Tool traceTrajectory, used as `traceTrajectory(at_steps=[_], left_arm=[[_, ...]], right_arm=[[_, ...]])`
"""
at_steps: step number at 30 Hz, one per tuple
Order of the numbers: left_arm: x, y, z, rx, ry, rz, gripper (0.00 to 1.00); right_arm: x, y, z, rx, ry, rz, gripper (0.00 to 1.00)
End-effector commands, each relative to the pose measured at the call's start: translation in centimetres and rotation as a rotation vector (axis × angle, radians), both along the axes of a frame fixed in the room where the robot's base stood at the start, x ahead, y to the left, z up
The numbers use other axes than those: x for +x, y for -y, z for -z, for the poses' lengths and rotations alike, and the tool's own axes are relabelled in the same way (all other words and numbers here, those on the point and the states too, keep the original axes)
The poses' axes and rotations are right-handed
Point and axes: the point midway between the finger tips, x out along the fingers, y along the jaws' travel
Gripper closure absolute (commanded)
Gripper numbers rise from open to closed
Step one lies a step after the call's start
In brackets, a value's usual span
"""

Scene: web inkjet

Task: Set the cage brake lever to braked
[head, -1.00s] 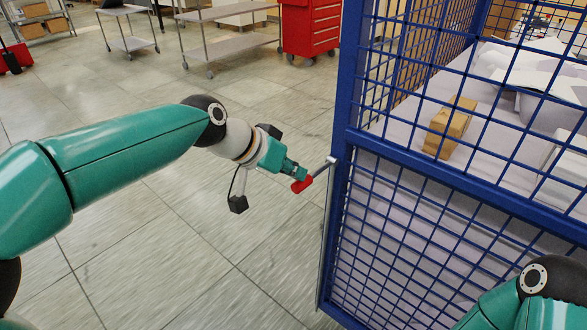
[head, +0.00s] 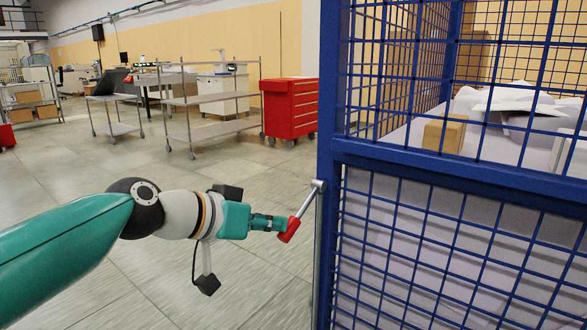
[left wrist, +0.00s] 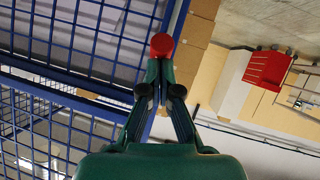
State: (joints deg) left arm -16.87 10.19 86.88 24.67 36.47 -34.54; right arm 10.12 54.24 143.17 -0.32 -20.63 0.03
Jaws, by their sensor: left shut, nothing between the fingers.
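The cage brake lever (head: 304,205) is a thin grey rod with a red grip (head: 289,230), mounted at the corner post of the blue mesh cage (head: 330,120). It slants down and left from its pivot at the post. My left gripper (head: 275,222) is shut with nothing between its fingers, its tips right at the red grip. In the left wrist view the red grip (left wrist: 162,45) is just beyond the closed fingertips (left wrist: 160,66); I cannot tell whether they touch. My right gripper is not in view.
The cage holds a cardboard box (head: 444,134) and white paper-like sheets (head: 520,105). A red drawer cabinet (head: 290,108) and a grey shelf cart (head: 212,100) stand further back. The tiled floor (head: 160,270) left of the cage is clear.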

Motion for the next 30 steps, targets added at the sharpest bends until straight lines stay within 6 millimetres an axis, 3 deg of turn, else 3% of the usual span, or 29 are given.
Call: traceTrajectory(at_steps=[6,22,30], left_arm=[[0.1,0.2,1.2,0.002,-0.005,0.003,1.0],[0.2,0.3,1.8,0.009,-0.015,0.007,1.0],[-0.1,-0.5,0.0,0.007,-0.009,0.005,1.0]], right_arm=[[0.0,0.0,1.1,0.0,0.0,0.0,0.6],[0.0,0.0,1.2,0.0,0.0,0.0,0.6],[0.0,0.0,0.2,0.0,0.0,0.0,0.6]])
